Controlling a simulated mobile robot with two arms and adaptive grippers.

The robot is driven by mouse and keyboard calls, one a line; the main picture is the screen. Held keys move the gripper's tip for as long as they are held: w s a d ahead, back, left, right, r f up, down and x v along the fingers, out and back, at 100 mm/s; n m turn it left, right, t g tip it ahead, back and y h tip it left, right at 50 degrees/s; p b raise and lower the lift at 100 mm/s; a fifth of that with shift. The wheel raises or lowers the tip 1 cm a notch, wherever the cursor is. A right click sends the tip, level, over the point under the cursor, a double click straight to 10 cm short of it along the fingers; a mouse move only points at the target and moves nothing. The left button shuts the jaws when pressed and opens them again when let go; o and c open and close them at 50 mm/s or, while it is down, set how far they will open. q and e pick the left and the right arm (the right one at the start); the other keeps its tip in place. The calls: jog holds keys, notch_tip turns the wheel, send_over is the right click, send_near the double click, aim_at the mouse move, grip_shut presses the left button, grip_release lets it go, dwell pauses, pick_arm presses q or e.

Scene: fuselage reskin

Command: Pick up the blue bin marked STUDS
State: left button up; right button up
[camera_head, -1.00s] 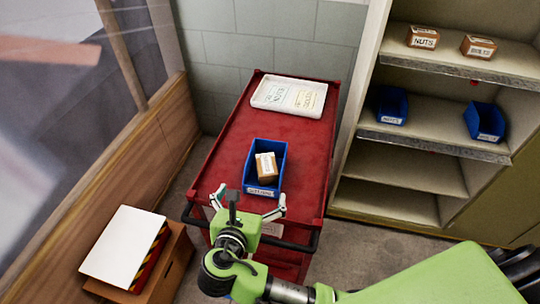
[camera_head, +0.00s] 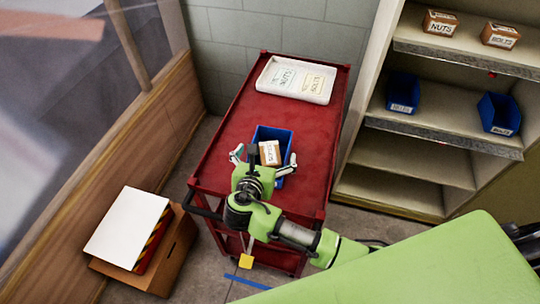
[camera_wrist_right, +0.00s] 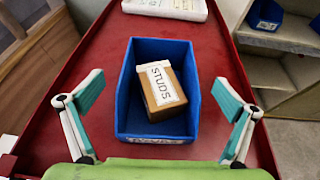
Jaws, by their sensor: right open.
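A blue bin (camera_head: 284,136) stands on the red cart top, with a cardboard box (camera_head: 270,153) inside it. In the right wrist view the blue bin (camera_wrist_right: 126,115) lies between my open fingers, and the box (camera_wrist_right: 158,95) in it is labelled STUDS. My right gripper (camera_head: 264,160) is open, with one finger on each side of the bin and a gap on both sides. My left gripper is not in view.
The red cart (camera_head: 226,135) also carries a white tray (camera_head: 260,78) with NUTS and BOLTS labels at its far end. Shelves at the right hold two blue bins (camera_head: 403,93) and two boxes (camera_head: 440,23). A cardboard box with a white panel (camera_head: 126,228) stands at the left.

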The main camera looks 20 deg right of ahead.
aim_at(270, 151)
jog(key=shift+p+x, duration=0.55)
jog(key=shift+x, duration=1.85)
jog(key=shift+s+r, duration=0.1)
jog(key=shift+s, duration=0.05)
jog(key=c, duration=1.6)
jog(key=shift+c, duration=0.3)
jog(key=shift+r, duration=0.2)
